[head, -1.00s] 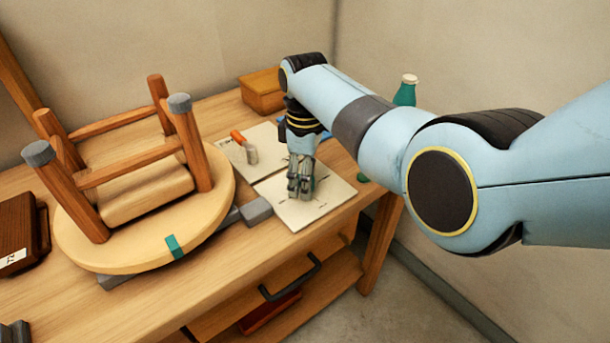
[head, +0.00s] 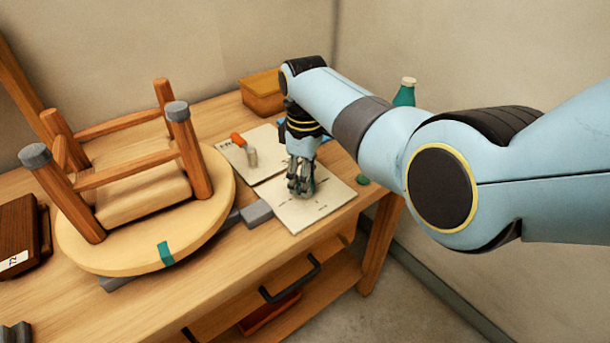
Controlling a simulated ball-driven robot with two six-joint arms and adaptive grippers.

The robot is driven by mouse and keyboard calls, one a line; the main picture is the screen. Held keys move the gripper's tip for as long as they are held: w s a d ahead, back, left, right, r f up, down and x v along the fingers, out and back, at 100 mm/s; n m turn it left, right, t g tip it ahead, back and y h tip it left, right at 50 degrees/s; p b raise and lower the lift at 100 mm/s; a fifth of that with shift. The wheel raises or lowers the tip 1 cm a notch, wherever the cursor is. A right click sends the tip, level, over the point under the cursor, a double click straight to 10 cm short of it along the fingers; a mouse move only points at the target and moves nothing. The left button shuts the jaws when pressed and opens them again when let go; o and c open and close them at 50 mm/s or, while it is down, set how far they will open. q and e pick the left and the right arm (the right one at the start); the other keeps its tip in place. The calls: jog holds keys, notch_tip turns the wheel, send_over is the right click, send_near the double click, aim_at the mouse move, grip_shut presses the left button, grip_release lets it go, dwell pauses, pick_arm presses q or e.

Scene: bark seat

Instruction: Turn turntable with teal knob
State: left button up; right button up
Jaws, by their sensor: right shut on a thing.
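The round wooden turntable (head: 120,262) is on the bench at left, with a teal mark (head: 166,253) on its front rim. A wooden stool (head: 128,172) lies upside down on it, legs up with grey caps. My right gripper (head: 301,192) points down over a pale plate with marks (head: 316,208), right of the turntable. It is shut on the teal knob, which its fingers hide almost wholly. My left gripper is not in view.
A second pale sheet (head: 232,152) carries an orange-and-grey item (head: 245,148). A yellow-brown box (head: 262,94) and a teal bottle (head: 405,92) stand behind. A grey block (head: 257,213) sits between turntable and plate. A dark brown case (head: 18,237) lies at left.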

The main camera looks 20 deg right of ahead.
jog(key=m+p, duration=0.1)
jog(key=m, duration=0.2)
jog(key=shift+r, duration=0.1)
jog(key=m+p, duration=0.1)
jog(key=m, duration=0.3)
jog(key=shift+m+p, duration=0.4)
jog(key=m, duration=0.4)
jog(key=shift+m+p, duration=0.3)
jog(key=shift+p, duration=0.05)
jog(key=m, duration=0.4)
jog(key=shift+m, duration=0.3)
jog(key=m, duration=0.4)
jog(key=shift+p, duration=0.35)
jog(key=m, duration=0.9)
jog(key=shift+m, duration=2.2)
